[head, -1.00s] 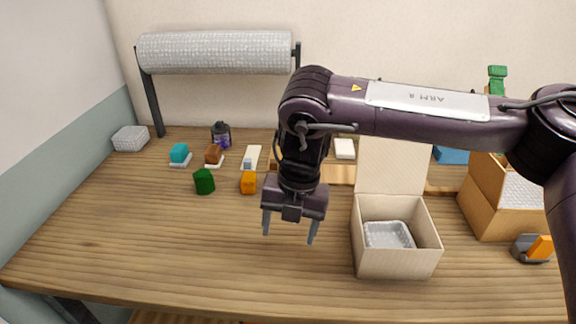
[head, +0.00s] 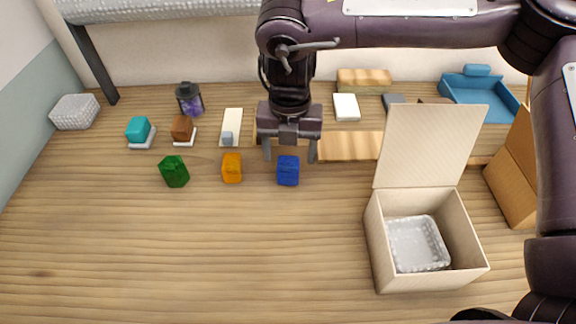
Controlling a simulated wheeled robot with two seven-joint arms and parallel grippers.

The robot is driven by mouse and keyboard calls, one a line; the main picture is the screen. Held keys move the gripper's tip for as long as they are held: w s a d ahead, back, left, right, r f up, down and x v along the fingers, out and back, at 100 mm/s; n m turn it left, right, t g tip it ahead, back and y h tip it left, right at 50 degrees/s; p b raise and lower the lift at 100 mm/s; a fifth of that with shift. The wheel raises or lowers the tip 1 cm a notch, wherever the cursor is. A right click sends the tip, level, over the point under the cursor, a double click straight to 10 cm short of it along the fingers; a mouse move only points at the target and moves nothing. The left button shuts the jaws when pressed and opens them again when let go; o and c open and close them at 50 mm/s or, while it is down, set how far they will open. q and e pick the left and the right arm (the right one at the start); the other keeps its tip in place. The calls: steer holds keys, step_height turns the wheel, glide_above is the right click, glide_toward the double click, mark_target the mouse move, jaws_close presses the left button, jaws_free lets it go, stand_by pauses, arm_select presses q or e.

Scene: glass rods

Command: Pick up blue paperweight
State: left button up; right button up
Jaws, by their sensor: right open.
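The blue paperweight (head: 288,171) is a small dark blue faceted block standing on the wooden table, right of the orange one. My right gripper (head: 290,158) is open and points down, with its two fingers apart on either side of the paperweight's upper part in the picture. The fingertips end near the paperweight's top and seem to be behind or above it; I cannot tell whether they touch it. The paperweight's front is unhidden. My left gripper is not in view.
An orange block (head: 232,168) and a green block (head: 174,171) stand to the left. Teal (head: 138,130) and brown (head: 182,128) blocks sit on small pads behind. An open box (head: 378,240) with a bubble-wrap lining stands at the right. The front table is clear.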

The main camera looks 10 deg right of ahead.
step_height(320, 180, down, 4)
steer(key=shift+w+r, duration=0.1)
steer(key=shift+w, duration=0.05)
steer(key=shift+f, duration=0.2)
steer(key=c, duration=1.2)
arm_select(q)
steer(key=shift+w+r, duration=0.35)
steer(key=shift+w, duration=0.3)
arm_select(e)
steer(key=shift+c, duration=0.2)
steer(key=shift+r, duration=0.15)
steer(key=shift+r, duration=0.6)
step_height(320, 180, up, 8)
steer(key=shift+a, duration=0.1)
arm_select(q)
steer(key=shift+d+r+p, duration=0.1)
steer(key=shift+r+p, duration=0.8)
steer(key=shift+p, duration=0.2)
arm_select(e)
step_height(320, 180, up, 11)
glide_above(289, 161)
steer(key=shift+f, duration=0.2)
